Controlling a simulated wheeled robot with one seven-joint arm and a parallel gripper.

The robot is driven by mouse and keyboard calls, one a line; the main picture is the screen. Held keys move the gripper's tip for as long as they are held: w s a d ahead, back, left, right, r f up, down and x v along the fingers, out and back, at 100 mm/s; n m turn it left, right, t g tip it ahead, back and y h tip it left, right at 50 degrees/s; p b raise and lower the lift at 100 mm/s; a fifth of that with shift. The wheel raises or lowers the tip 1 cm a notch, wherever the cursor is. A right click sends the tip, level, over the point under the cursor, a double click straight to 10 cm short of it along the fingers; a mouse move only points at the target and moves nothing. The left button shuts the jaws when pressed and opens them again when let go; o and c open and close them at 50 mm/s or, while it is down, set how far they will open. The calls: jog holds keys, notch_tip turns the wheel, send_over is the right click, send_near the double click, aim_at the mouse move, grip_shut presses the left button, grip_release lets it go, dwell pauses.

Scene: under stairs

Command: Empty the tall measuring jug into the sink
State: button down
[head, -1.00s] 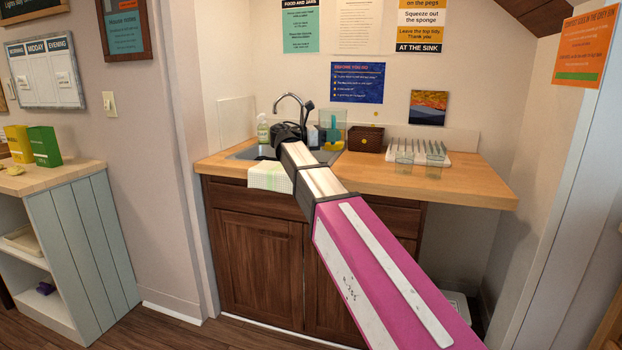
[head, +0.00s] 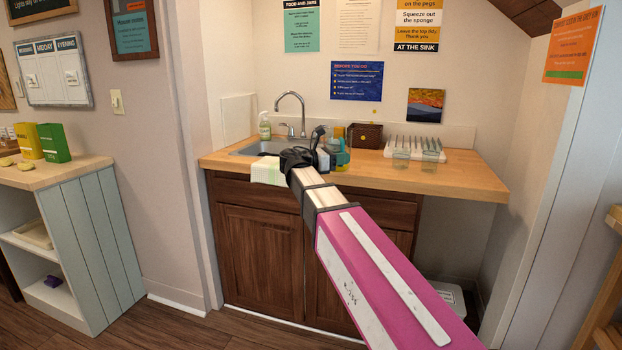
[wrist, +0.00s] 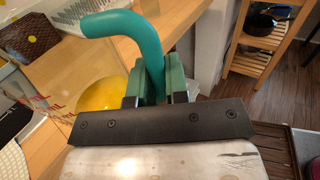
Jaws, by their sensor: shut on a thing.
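My gripper (wrist: 152,92) is shut on the teal handle (wrist: 112,24) of the measuring jug. The jug (wrist: 40,103) is clear with red markings and shows partly at the left of the wrist view. Something yellow (wrist: 101,95) shows inside it. In the head view the jug (head: 337,157) is small and partly hidden by my gripper (head: 322,152). It appears to the right of the sink, in front of the counter's back part. I cannot tell its exact tilt or height. The grey sink (head: 252,149) with its curved tap (head: 290,98) is at the counter's left.
A soap bottle (head: 264,125) is behind the sink. A cloth (head: 268,172) hangs over the front edge.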

jog(key=s+d+f+n+t+y, duration=0.1)
jog(key=s+d+f+t, duration=0.1)
jog(key=f, duration=0.6)
jog(key=s+d+f+n+t+y, duration=0.1)
jog(key=s+d+f+n+t, duration=0.1)
jog(key=f, duration=0.6)
jog(key=s+d+f+n+t+y, duration=0.1)
jog(key=s+d+f, duration=0.3)
jog(key=f, duration=0.4)
jog(key=shift+s+d+f+t, duration=0.2)
jog(key=shift+s+d+t, duration=0.1)
jog(key=shift+d+t, duration=0.15)
